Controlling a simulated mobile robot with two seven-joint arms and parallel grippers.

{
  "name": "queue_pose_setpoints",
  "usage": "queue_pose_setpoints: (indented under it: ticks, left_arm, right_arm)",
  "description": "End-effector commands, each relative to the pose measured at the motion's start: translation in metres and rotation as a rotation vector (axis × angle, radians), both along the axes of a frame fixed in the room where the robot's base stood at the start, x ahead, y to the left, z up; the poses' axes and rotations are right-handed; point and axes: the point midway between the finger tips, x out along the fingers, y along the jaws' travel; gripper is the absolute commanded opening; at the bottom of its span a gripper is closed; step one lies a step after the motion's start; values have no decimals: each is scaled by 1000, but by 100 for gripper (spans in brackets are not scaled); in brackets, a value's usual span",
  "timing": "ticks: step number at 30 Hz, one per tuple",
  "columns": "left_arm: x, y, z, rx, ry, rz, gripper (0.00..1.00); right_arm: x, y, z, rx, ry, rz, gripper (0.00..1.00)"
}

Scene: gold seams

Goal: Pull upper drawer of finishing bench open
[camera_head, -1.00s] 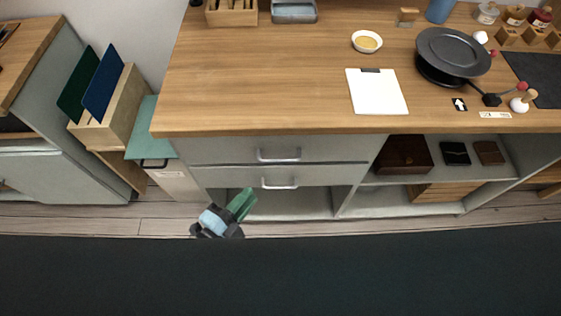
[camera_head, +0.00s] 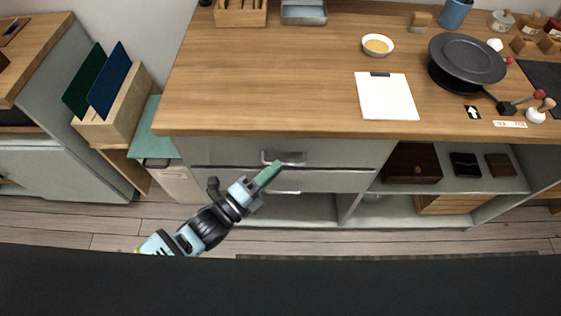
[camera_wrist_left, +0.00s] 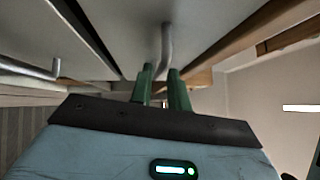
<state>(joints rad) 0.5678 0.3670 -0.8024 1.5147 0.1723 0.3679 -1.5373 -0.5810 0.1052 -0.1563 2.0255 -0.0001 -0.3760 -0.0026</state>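The finishing bench's upper drawer (camera_head: 225,152) looks shut, flush with the lower drawer's front. Its grey bar handle (camera_head: 292,157) is at the middle of its front. My left gripper (camera_head: 274,168) is at this handle, its green fingers overlapping the handle's left part in the head view. In the left wrist view, the handle (camera_wrist_left: 167,42) lines up with the gap between the fingers of my left gripper (camera_wrist_left: 161,72). The fingers are apart, with a narrow gap; contact with the handle cannot be told. My right gripper is not in view.
The lower drawer (camera_head: 340,181) has its own handle (camera_head: 287,190) just below; the gripper partly hides it. A pan (camera_head: 467,60), a white sheet (camera_head: 386,100) and a bowl (camera_head: 378,44) are on the benchtop. A green-topped cart (camera_head: 150,145) stands left. The floor before the drawers looks clear.

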Motion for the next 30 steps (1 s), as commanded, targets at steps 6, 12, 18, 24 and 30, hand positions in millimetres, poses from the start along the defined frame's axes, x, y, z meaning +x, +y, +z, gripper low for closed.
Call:
queue_pose_setpoints:
  ticks: [6,12,18,24,30]
  left_arm:
    - [17,-17,3,-1,1,0,18]
    - [21,-21,4,0,1,0,18]
    - [21,-21,4,0,1,0,15]
    - [21,-21,4,0,1,0,0]
    - [21,-21,4,0,1,0,0]
  right_arm:
    - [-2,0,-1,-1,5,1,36]
    - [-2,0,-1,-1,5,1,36]
    - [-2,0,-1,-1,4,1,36]
    - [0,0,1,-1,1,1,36]
    - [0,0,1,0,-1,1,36]
